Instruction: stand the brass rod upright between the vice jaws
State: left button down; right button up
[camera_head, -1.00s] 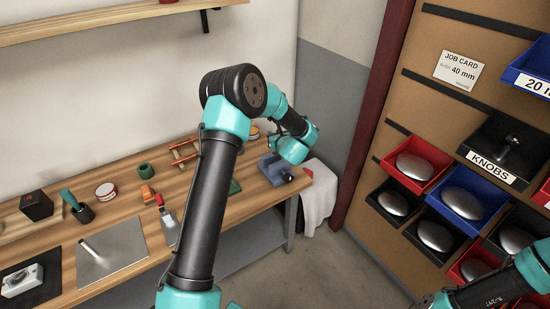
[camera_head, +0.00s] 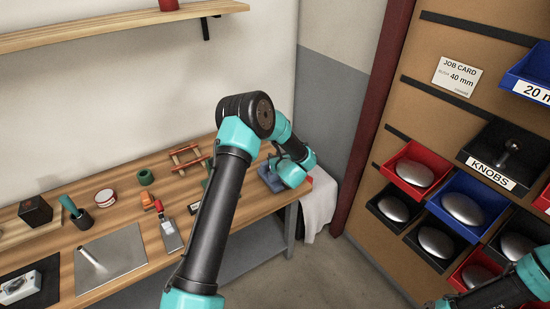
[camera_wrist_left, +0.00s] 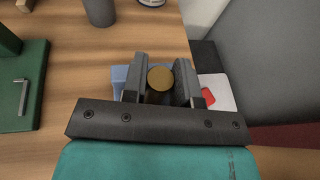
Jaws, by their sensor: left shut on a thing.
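My left gripper (camera_wrist_left: 159,68) is shut on the brass rod (camera_wrist_left: 160,78). In the left wrist view the rod shows as a round brass end face between the two dark fingers, so its long axis points roughly along my view. The blue vice (camera_wrist_left: 118,76) shows behind and beneath the fingers. In the head view the vice (camera_head: 268,180) stands at the bench's right end, with my left wrist over it and covering part of it. The rod's lower end and the vice jaws are hidden, so I cannot tell whether the rod is between them.
A green block with a metal hex key (camera_wrist_left: 22,98) lies left of the vice. A white cloth (camera_head: 318,207) hangs at the bench's right end.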

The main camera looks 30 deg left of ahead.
pick_arm(q)
jog(key=shift+f, duration=0.2)
jog(key=c, duration=0.9)
grip_release()
jog(key=shift+r, duration=0.15)
jog(key=shift+s+d+r, duration=0.1)
jog(key=shift+d, duration=0.05)
jog(key=v, duration=1.1)
jog(key=shift+s+d, duration=0.2)
jog(key=shift+r, duration=0.1)
